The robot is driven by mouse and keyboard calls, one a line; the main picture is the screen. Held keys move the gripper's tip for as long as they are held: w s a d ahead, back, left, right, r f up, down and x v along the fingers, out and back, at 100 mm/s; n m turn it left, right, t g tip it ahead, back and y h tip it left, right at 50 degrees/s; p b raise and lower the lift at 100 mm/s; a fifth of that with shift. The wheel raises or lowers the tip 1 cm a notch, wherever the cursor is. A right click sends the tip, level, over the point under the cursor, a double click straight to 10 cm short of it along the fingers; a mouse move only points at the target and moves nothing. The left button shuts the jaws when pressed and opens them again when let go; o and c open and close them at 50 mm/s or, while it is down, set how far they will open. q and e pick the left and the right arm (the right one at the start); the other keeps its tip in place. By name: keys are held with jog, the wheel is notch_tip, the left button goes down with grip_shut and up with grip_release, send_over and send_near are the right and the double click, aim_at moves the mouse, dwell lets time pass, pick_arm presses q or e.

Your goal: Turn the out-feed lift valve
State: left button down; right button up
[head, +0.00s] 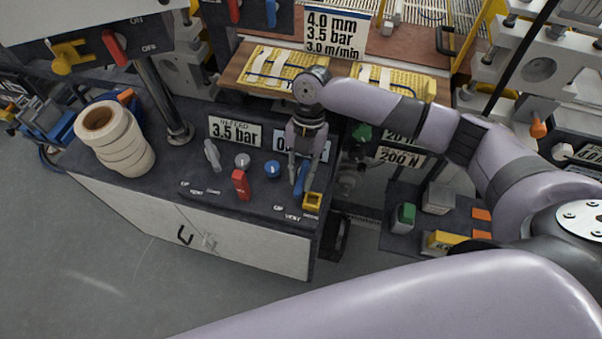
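The out-feed lift valve appears to be the blue lever (301,180) at the right end of the dark console top. UP and VENT markings lie in front of it. My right gripper (301,184) points down over this lever, with its fingers apart on either side of it. A gap seems to show beside the lever, and I cannot tell whether a finger touches it. The readout sign (286,142) behind it is partly covered by the gripper. My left gripper is not in view.
Close by on the console stand a blue knob (272,169), a red lever (240,184), a grey knob (242,160), a grey lever (212,154) and a yellow block (312,201). A 3.5 bar sign (234,131) stands behind. Tape rolls (115,139) sit at the left end.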

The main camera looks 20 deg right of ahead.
aim_at(301, 177)
jog(key=shift+o, duration=1.2)
notch_tip(301, 177, up, 10)
jog(key=shift+s+f, duration=0.1)
jog(key=shift+f, duration=0.05)
